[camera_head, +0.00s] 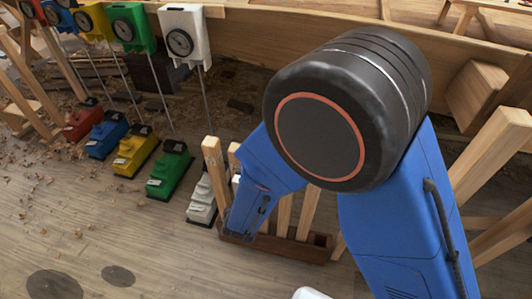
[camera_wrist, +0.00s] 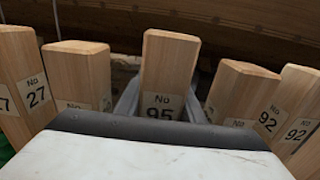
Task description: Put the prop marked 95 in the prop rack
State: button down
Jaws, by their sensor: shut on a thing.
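The prop marked 95 (camera_wrist: 165,80) is a square light-wood post with a white label. In the wrist view it stands in the middle of a row of similar posts, its lower end hidden. My gripper (camera_wrist: 162,105) is shut on it, with grey fingers on either side just below its top. In the head view my blue arm hides the gripper and the held prop. The prop rack (camera_head: 318,246) is a low dark-brown trough on the floor, with several posts standing in it. I cannot tell whether prop 95's foot is seated in it.
Coloured blocks, including a green one (camera_head: 170,172), lie left of the rack. The hull planking (camera_head: 250,35) runs behind.

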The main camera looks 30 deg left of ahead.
jog(key=shift+f, duration=0.7)
dwell(1.0)
jog(key=c, duration=1.1)
grip_release()
jog(key=v, duration=1.7)
jog(key=shift+s, duration=0.2)
jog(key=shift+a+f, duration=0.1)
